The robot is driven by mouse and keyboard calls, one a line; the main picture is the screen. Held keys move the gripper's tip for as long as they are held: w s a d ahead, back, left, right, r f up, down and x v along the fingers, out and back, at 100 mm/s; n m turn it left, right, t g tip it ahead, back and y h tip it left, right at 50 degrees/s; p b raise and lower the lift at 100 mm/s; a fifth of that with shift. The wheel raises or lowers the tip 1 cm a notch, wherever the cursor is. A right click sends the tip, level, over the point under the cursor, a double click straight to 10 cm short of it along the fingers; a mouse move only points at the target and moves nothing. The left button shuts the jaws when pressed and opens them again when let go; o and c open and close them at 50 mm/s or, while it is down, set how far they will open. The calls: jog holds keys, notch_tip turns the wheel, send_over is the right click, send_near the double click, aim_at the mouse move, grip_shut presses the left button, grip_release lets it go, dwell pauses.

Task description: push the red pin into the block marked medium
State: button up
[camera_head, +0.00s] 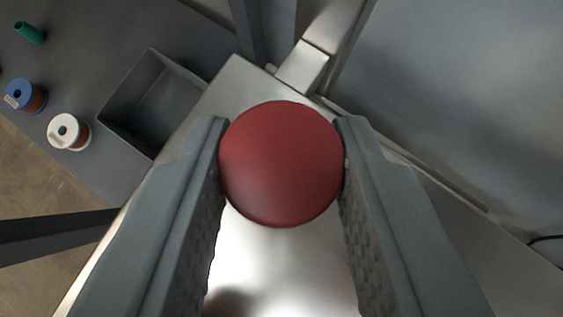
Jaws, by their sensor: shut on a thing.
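My gripper (281,172) is shut on the red pin (281,165). One grey finger touches the pin on the left and one on the right. I see the pin end-on as a round red head, and the rest of it is hidden behind that head. Below the pin lies a shiny metal surface (270,262). No block marked medium can be made out in this view.
An empty grey bin (165,100) stands at the upper left. Near it are a white spool (66,131), a blue spool (24,95) and a green cylinder (29,32). Metal posts (303,65) rise at the top. A grey panel fills the right.

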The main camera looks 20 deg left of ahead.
jog(key=shift+s+d+f+t, duration=0.1)
jog(key=shift+s+t, duration=0.15)
jog(key=shift+t, duration=0.25)
jog(key=shift+s+f+t+y, duration=0.15)
jog(key=shift+s+t+y, duration=0.2)
jog(key=shift+t, duration=0.35)
jog(key=shift+d, duration=0.1)
jog(key=shift+t, duration=0.3)
jog(key=shift+r, duration=0.2)
jog(key=s+d+r, duration=0.1)
jog(key=s+r, duration=0.2)
jog(key=r, duration=0.8)
jog(key=s+d+g, duration=0.1)
jog(key=s+d, duration=0.2)
jog(key=s, duration=0.7)
jog(key=s+d+r+g, duration=0.1)
jog(key=s+d+g, duration=0.1)
jog(key=s, duration=0.8)
jog(key=shift+d, duration=0.7)
jog(key=shift+s+r, duration=0.1)
